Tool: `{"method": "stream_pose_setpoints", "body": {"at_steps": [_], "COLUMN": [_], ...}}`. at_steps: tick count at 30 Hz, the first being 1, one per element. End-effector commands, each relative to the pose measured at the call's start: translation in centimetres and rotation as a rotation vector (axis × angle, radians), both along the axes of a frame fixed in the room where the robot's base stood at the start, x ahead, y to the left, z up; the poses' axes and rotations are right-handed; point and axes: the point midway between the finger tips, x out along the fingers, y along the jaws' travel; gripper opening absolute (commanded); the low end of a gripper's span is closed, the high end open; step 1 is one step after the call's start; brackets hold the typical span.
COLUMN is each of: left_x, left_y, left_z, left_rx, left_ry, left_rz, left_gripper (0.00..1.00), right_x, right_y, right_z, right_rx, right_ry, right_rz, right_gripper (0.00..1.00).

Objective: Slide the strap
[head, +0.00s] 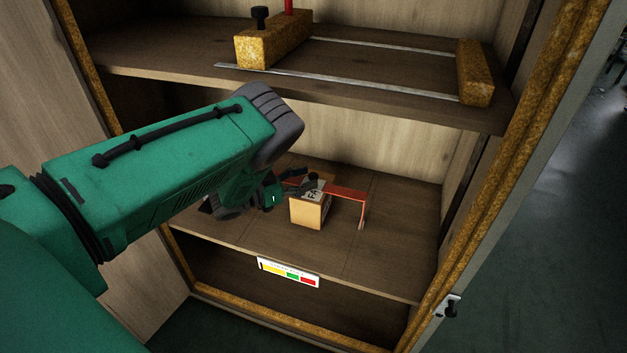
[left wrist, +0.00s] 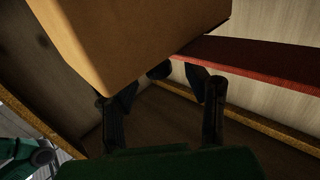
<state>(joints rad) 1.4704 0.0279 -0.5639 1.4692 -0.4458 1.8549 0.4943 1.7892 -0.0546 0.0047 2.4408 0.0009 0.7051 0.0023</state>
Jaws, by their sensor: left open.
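In the left wrist view the strap (left wrist: 270,62) crosses the upper right, and the box (left wrist: 125,38) fills the top. My left gripper (head: 300,182) is at the box's upper back left, close to the near end of the strap. Its fingers (left wrist: 163,90) are apart in the left wrist view, with no strap visible between them. Whether they touch the box is unclear. My right gripper is out of view.
The box stands on the middle shelf (head: 390,255) of a wooden cabinet. An upper shelf (head: 180,62) above holds a tan block (head: 270,42) and metal rails (head: 360,82). A coloured label (head: 288,272) is on the shelf's front edge. The shelf right of the strap is clear.

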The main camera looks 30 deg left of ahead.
Motion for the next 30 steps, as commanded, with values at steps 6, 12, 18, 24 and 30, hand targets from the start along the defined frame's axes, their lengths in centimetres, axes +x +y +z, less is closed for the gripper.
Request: {"method": "stream_pose_setpoints", "body": {"at_steps": [6, 12, 18, 24, 30], "left_x": [1.7, 1.9, 1.9, 1.9, 3.2], "left_y": [-1.0, -1.2, -1.2, -1.1, -1.1], "left_z": [0.0, 0.1, 0.1, 0.0, 1.3], "left_rx": [-0.001, 0.0, 0.0, 0.001, 0.002], "left_ry": [-0.001, 0.0, 0.0, 0.0, -0.004], "left_rz": [0.0, 0.0, 0.0, 0.001, 0.001], "left_gripper": [0.43, 0.43, 0.15, 0.0, 0.0], "right_x": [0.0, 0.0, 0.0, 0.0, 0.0], "right_y": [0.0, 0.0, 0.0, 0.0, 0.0], "right_z": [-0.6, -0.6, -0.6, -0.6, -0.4], "right_rx": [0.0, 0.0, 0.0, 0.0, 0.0], "right_ry": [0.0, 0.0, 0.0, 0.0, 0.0], "right_rz": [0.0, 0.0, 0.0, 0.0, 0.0], "right_gripper": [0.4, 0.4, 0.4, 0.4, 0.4]}}
